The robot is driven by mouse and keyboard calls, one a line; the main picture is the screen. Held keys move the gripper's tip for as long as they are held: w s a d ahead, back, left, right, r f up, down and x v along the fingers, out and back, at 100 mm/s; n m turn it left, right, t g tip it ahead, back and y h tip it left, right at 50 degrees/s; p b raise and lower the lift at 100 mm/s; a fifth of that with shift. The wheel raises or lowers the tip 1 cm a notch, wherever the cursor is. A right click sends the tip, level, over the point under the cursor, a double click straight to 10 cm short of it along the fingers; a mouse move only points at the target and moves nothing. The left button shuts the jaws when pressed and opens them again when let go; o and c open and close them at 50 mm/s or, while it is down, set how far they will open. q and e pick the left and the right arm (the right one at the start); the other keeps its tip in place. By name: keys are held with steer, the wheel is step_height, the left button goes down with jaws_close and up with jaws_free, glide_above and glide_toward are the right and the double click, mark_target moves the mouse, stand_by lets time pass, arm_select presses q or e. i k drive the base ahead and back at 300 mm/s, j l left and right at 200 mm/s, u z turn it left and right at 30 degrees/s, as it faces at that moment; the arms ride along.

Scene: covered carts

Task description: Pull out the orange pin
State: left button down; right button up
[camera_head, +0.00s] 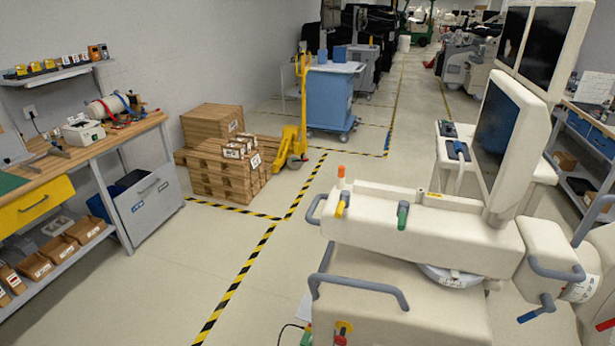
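A small orange pin (341,171) stands upright at the left end of the top of a cream-white machine (420,240). Only its orange top shows clearly, above a pale section. A yellow lever (342,203) is just below it on the near edge, and a green lever (403,214) is further right on the same edge. Neither of my grippers shows in the head view, and nothing is seen touching the pin.
A monitor (497,140) rises at the machine's right. Grey handles (360,285) stick out at its front left. Open floor with yellow-black tape (238,278) lies to the left, before a workbench (95,150), stacked wooden crates (215,168) and a blue cart (333,98).

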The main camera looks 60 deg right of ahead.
mark_target(341, 172)
steer(key=i+j+z, duration=0.15)
steer(key=i, duration=0.3)
steer(key=i+j+z, duration=0.15)
steer(key=i, duration=0.25)
steer(key=i+j+z, duration=0.15)
steer(key=i, duration=0.3)
steer(key=i+l+z, duration=0.1)
steer(key=z, duration=0.3)
steer(key=i+z, duration=0.5)
steer(key=z, duration=0.25)
steer(key=i+j+z, duration=0.15)
steer(key=z, duration=0.2)
steer(key=i+l+z, duration=0.1)
steer(key=i+z, duration=0.55)
steer(key=z, duration=0.15)
steer(key=i+z, duration=0.35)
steer(key=k+j, duration=0.05)
